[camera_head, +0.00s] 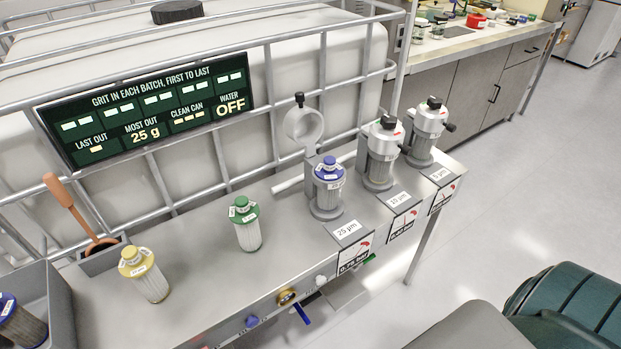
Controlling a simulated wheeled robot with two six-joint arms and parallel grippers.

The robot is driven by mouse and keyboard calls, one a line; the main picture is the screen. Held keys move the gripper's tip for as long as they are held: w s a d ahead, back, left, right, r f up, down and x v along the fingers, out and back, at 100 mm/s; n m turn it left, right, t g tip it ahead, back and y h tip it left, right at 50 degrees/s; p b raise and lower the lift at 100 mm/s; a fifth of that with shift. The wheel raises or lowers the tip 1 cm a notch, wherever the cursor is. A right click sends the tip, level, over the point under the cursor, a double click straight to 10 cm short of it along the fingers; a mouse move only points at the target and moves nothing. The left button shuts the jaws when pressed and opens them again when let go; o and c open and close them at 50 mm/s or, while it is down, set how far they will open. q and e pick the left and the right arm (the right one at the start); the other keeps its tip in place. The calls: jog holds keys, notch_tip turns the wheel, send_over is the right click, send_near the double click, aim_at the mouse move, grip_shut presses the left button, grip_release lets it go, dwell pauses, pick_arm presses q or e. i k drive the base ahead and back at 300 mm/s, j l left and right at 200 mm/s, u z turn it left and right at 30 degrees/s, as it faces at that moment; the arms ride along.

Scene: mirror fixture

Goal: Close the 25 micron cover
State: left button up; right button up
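The 25 micron housing (326,203) is the leftmost of three on the grey bench, behind the "25 µm" label (347,231). Its round grey cover (304,126) stands raised on the hinge at the back, with a dark knob on top, so the housing is open. A blue-capped cartridge (329,176) sits upright in the housing. The covers of the other two housings, 10 micron (384,146) and 5 micron (429,125), are down. Neither of my grippers shows in the head view.
A green-capped cartridge (246,225) and a yellow-capped one (145,274) stand on the bench to the left. A grey bin (58,300) is at the far left. A metal cage with a white tank (215,160) stands close behind. A blue-handled valve (300,312) is at the front edge.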

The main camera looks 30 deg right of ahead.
aim_at(304, 125)
jog(key=j, duration=0.85)
jog(key=i+j, duration=0.1)
jog(key=j, duration=0.7)
